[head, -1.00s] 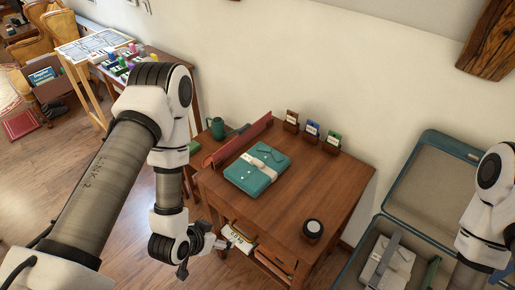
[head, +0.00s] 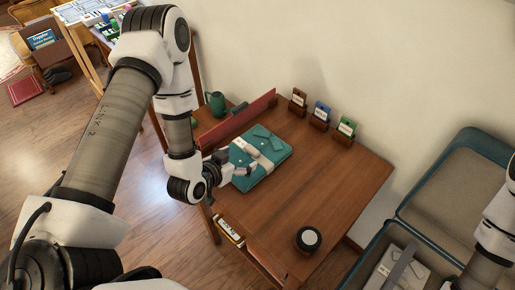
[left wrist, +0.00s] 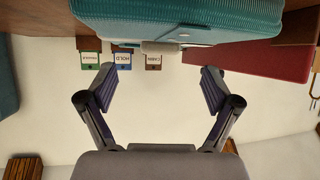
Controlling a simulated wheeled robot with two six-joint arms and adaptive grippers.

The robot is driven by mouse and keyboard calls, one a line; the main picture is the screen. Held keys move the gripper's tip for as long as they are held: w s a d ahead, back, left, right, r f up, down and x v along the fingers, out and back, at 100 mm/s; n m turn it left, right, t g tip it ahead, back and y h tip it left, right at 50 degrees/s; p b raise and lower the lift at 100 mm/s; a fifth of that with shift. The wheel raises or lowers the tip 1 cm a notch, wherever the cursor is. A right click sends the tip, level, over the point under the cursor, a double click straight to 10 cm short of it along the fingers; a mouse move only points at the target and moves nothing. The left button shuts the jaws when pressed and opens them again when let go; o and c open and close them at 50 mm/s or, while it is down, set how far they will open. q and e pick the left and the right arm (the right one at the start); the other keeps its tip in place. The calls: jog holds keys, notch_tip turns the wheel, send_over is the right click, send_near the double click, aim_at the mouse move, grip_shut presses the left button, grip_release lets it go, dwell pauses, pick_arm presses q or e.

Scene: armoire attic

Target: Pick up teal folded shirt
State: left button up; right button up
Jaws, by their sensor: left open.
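The teal folded shirt (head: 272,147) lies on the wooden table, with a pale band around its middle. In the left wrist view the shirt (left wrist: 205,20) fills the top of the picture, with part of the pale band showing beyond the fingers. My left gripper (head: 240,174) is at the near left edge of the shirt and covers a bit of it. In the left wrist view the left gripper (left wrist: 160,88) has its two fingers spread wide with nothing between them. Whether a finger touches the shirt I cannot tell. My right gripper is out of view; only part of that arm shows.
A red upright divider (head: 238,119) stands along the table's left side. Small card holders labelled in brown, blue and green (head: 345,130) line the back edge. A dark round jar (head: 308,239) stands at the front right. An open teal suitcase (head: 455,185) is at right.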

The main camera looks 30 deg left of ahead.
aim_at(252, 149)
pick_arm(q)
jog(key=shift+w+d, duration=0.1)
jog(key=shift+w, duration=0.35)
jog(key=x, duration=0.3)
jog(key=p+x, duration=0.1)
jog(key=shift+w+r, duration=0.2)
jog(key=shift+w, duration=0.05)
jog(key=shift+w+f, duration=0.2)
jog(key=shift+w, duration=0.05)
jog(key=shift+s, duration=0.1)
jog(key=shift+r, duration=0.1)
jog(key=c, duration=1.4)
